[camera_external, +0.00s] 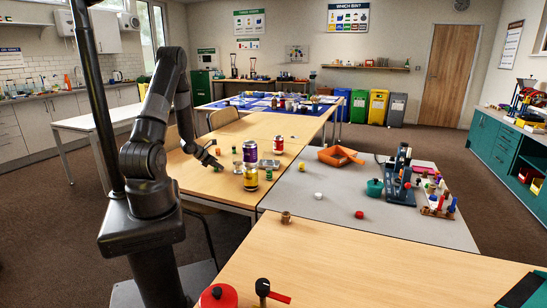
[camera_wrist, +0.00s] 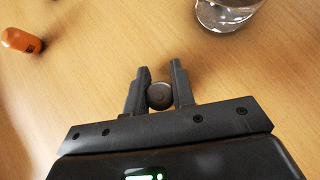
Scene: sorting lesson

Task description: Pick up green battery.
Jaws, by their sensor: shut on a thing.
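My gripper (camera_wrist: 159,88) is shut on a small round-ended thing, the green battery (camera_wrist: 159,96). In the wrist view only its dark grey end shows between the two fingers; its side is hidden. In the external view my gripper (camera_external: 216,163) is low over the wooden table, left of the cans, with a bit of green (camera_external: 217,168) at its fingertips. I cannot tell whether the battery touches the table.
An orange battery (camera_wrist: 22,40) lies left of my gripper in the wrist view, and a clear glass-like vessel (camera_wrist: 225,14) stands at upper right. A purple can (camera_external: 250,152), a yellow can (camera_external: 251,181) and a red can (camera_external: 278,146) stand to the right.

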